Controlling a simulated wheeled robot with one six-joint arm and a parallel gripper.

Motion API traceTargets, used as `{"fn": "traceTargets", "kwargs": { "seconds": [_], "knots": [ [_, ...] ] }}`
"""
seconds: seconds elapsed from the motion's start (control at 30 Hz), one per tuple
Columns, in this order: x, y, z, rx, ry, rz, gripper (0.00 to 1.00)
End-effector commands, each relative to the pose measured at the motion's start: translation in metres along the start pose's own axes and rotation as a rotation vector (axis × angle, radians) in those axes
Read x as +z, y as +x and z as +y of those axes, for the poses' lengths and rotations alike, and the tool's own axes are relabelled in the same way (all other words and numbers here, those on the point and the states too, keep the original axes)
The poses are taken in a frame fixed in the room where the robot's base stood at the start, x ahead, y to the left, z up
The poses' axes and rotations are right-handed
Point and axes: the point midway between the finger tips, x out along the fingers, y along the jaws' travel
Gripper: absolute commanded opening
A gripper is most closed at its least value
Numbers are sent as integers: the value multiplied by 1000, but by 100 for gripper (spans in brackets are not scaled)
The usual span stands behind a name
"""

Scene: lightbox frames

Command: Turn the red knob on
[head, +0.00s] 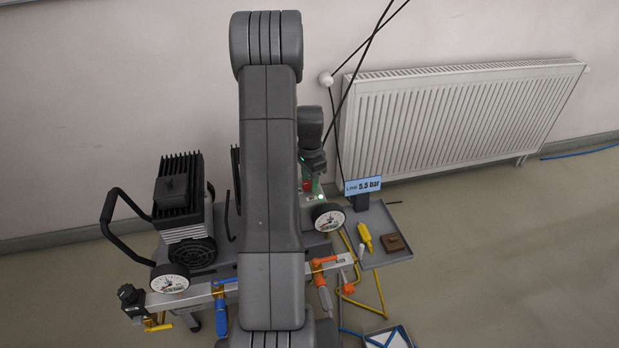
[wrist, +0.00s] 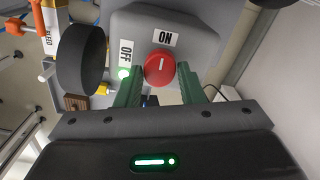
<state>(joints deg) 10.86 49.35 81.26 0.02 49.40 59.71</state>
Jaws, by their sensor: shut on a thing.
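The red knob (wrist: 160,66) sits on a grey box in the wrist view, with a white line on its face. The line runs nearly straight up the picture, towards the ON label (wrist: 164,39). The OFF label (wrist: 126,52) is to the upper left of the knob. My gripper (wrist: 159,76) has its green fingers on either side of the knob and is shut on it. A green light (wrist: 124,73) glows beside the left finger.
A blue sign (head: 362,186) reads 5.5 Bar. A compressor motor (head: 180,200), a left gauge (head: 170,278) and a right gauge (head: 329,217) stand near my arm. A grey tray (head: 396,257) holds small items at right.

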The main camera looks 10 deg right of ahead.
Motion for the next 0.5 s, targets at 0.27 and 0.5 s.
{"fn": "traceTargets", "kwargs": {
  "seconds": [0.27, 0.5],
  "knots": [
    [-1, -1, 0, -2, 53, 2, 12],
    [-1, 0, 0, -2, 60, 2, 12]
  ]
}}
